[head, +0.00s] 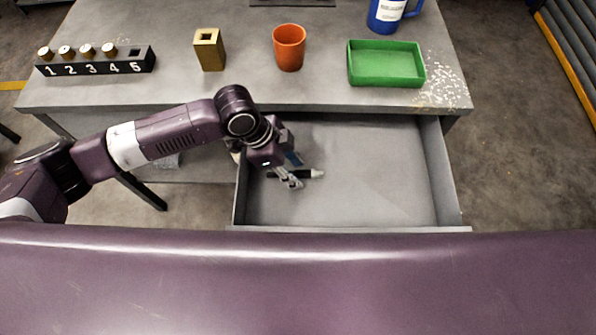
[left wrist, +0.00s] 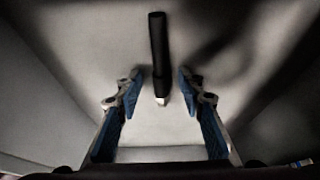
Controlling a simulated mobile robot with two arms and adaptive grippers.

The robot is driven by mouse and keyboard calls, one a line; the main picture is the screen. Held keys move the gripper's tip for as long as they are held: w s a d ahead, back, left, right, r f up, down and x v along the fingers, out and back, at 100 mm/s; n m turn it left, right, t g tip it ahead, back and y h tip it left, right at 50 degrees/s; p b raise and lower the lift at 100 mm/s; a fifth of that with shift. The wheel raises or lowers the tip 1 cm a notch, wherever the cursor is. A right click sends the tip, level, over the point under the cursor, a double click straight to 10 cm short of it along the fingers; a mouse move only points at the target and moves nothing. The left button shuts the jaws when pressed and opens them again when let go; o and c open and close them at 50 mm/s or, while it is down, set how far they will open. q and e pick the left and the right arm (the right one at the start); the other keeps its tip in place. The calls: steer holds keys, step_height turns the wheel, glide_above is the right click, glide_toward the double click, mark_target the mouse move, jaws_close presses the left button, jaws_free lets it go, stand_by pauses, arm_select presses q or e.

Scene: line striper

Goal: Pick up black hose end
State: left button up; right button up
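A black cylindrical piece with a pale tip, which looks like the black hose end (head: 304,174), lies on the floor of the open drawer (head: 380,180), near its left side. In the left wrist view the black hose end (left wrist: 158,50) runs lengthwise, its pale tip towards the gripper's base. My left gripper (head: 290,179) is down in the drawer at the piece and partly hides it in the head view. In the left wrist view the left gripper (left wrist: 160,78) is open, with one finger on each side of the piece and visible gaps. My right gripper is not in view.
The grey table (head: 180,92) above the drawer bears a numbered black rack (head: 97,63), a brass block (head: 209,50), an orange cup (head: 289,47), a green tray (head: 385,82) and a blue jug (head: 388,15). Drawer walls enclose the gripper; the drawer's right part is clear.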

arm_select(q)
jaws_close()
steer(key=shift+r, duration=0.1)
stand_by(0.3)
